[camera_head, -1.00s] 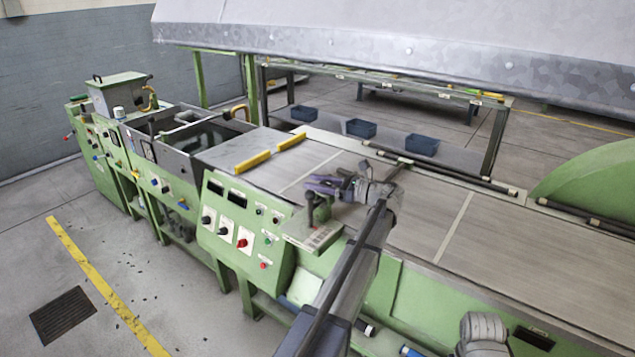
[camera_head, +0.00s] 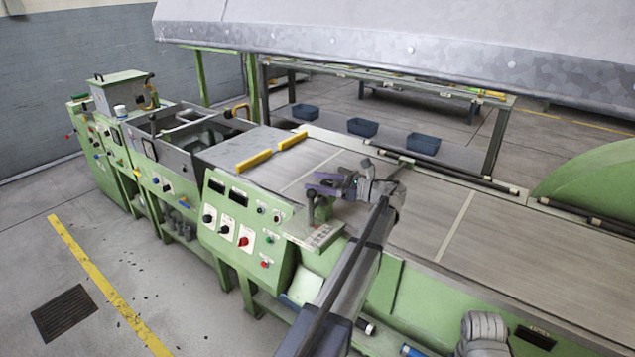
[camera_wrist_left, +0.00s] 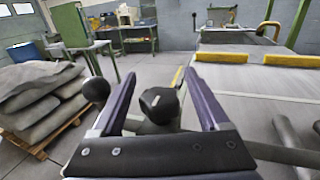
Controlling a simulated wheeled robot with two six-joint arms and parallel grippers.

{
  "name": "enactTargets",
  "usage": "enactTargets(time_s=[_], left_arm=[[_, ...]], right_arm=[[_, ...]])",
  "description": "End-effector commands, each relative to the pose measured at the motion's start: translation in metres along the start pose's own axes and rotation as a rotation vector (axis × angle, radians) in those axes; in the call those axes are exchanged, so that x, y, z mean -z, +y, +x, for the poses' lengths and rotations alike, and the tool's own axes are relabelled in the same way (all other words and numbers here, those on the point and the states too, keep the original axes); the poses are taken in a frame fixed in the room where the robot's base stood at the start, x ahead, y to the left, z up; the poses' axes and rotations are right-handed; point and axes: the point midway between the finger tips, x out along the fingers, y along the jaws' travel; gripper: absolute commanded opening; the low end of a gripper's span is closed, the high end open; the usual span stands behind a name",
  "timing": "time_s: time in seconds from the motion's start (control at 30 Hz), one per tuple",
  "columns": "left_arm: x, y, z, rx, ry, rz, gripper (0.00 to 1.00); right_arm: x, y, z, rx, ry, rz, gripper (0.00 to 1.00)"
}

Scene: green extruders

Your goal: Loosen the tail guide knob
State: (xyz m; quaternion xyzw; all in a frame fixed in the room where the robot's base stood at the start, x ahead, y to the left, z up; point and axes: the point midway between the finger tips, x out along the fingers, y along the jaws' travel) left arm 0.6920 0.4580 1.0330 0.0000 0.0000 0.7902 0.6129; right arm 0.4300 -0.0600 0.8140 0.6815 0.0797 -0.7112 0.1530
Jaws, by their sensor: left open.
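My left gripper (camera_head: 318,184) reaches over the near edge of the conveyor bed, just right of the control panel. Its purple fingers are apart. In the left wrist view the open fingers (camera_wrist_left: 160,88) have a black knob (camera_wrist_left: 159,104) on a dark stem between them; contact with either finger is not visible. A round black ball (camera_wrist_left: 96,90) shows outside the left finger. In the head view a dark upright post (camera_head: 322,208) stands at the fingers, partly hidden by them. I cannot tell for certain which is the tail guide knob. My right gripper is not in view.
The green control panel (camera_head: 238,226) with several knobs stands left of the gripper. Yellow bars (camera_head: 253,161) lie across the bed behind. A large grey hood (camera_head: 400,40) hangs overhead. In the wrist view, stacked sacks (camera_wrist_left: 45,98) stand on a pallet at left.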

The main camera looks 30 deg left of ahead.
Motion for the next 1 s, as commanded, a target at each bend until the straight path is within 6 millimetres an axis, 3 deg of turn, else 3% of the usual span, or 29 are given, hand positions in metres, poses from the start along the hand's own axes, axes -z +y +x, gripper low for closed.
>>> enactTargets(time_s=[0.3, 0.5, 1.0], left_arm=[[0.000, -0.001, -0.049, 0.003, 0.000, 0.000, 0.78], [0.000, -0.001, -0.070, 0.001, 0.000, 0.000, 0.78], [0.000, 0.000, -0.076, 0.000, 0.000, 0.000, 0.78]], right_arm=[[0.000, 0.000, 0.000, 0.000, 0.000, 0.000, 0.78], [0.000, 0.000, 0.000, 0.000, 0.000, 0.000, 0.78], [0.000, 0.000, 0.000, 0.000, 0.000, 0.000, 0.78]])
